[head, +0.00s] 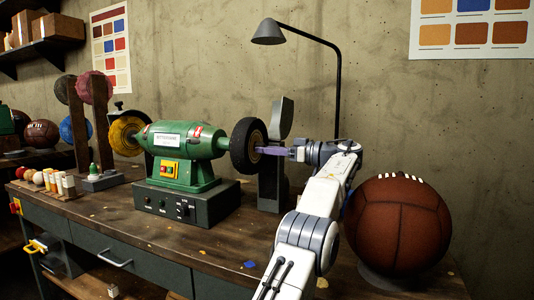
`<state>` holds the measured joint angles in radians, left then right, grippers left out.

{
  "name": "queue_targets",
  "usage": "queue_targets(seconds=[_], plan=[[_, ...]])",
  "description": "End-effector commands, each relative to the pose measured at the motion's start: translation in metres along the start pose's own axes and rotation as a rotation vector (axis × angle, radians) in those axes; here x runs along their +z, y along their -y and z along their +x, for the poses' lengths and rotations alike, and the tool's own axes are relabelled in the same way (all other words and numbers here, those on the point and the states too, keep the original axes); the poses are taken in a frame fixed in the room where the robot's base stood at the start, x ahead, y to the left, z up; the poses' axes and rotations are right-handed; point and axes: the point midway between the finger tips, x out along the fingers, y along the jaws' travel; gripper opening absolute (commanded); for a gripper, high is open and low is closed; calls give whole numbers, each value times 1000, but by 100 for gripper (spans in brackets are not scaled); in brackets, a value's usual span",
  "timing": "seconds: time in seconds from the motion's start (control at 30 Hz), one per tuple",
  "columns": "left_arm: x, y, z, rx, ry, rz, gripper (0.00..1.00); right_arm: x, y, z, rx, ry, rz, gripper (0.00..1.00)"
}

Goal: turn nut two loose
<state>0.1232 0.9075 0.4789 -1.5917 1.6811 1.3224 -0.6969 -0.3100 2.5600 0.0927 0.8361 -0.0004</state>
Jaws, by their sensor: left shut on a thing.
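A green bench grinder (188,142) stands on the wooden workbench, with a yellow buffing wheel (124,135) at its left end and a black wheel (242,146) at its right end. The nut (257,150) is at the hub on the right face of the black wheel, small and mostly hidden by my fingertips. My left gripper (266,151) points left, level with the hub, its purplish fingers shut on the nut. Its white arm rises from the bottom of the picture. My right gripper is not in view.
A brown leather ball (398,224) rests on a stand to the right, close beside my arm. A grey upright (277,172) stands just behind my fingers. A lamp (272,33) arches above.

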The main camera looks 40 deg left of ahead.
Motion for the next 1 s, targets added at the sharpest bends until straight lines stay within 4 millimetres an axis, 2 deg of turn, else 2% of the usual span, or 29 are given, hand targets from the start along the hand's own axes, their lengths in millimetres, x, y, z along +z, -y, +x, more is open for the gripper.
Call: queue_targets(seconds=[0.3,0.7,0.73,0.8,1.0], plan=[[2,-1,-1,-2,4,-71,0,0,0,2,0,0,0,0],[2,-1,-1,-2,4,-77,0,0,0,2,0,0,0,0],[2,-1,-1,-2,4,-77,35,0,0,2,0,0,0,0],[2,-1,-1,-1,4,-77,62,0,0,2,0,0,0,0],[1,0,0,-2,2,-77,62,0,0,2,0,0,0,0]])
